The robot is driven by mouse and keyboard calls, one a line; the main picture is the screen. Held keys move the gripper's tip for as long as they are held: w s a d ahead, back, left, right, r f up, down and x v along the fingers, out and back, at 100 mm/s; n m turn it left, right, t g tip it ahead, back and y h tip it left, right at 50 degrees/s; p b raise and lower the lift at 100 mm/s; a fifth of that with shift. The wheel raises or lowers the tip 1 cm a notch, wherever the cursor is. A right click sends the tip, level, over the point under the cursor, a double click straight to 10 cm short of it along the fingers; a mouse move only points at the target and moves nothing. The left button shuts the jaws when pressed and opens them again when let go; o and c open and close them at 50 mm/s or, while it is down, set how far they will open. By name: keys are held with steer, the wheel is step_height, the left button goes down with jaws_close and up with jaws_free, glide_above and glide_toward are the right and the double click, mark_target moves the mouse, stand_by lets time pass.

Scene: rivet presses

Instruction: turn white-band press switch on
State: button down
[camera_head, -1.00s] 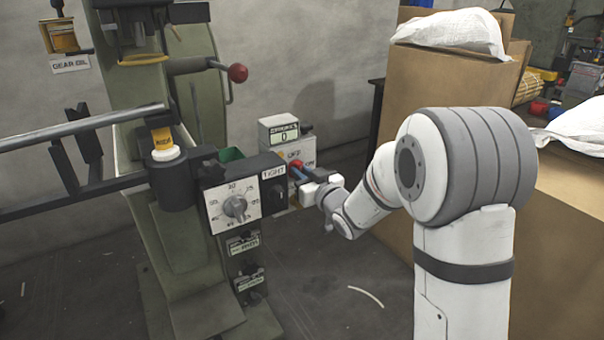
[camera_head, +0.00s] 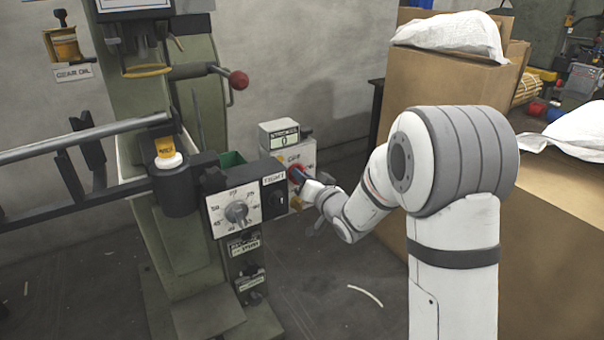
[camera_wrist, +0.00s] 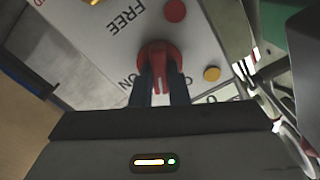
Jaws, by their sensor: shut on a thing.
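The red rotary switch (camera_wrist: 158,62) is on the light control panel (camera_wrist: 100,45) of the press. My gripper (camera_wrist: 160,85) is shut on the switch, one dark finger on each side of its red handle. In the wrist view the handle points toward my gripper's body, with printed "ON" lettering beside it. In the head view the red switch (camera_head: 296,174) shows at the panel's right side, and my gripper (camera_head: 304,180) partly hides it. The green press (camera_head: 190,120) stands to the left. I cannot make out a white band clearly.
A red button (camera_wrist: 175,11) and a yellow button (camera_wrist: 212,73) are near the switch. A dial box (camera_head: 236,212) and a counter display (camera_head: 284,139) are close by in the head view. Cardboard boxes (camera_head: 455,85) stand behind my arm.

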steer(key=m+p, duration=0.1)
steer(key=m, duration=0.3)
steer(key=m+p, duration=0.2)
steer(key=m, duration=0.1)
steer(key=m+p, duration=0.1)
steer(key=m, duration=0.3)
steer(key=shift+d+f+m+p, duration=0.15)
steer(key=shift+f+m+p, duration=0.15)
steer(key=shift+p, duration=0.1)
stand_by(0.3)
steer(key=c, duration=1.4)
jaws_free()
steer(key=shift+r, duration=0.1)
steer(key=p+v, duration=0.1)
steer(key=v, duration=0.6)
steer(key=shift+s+d, duration=0.25)
steer(key=shift+s, duration=0.05)
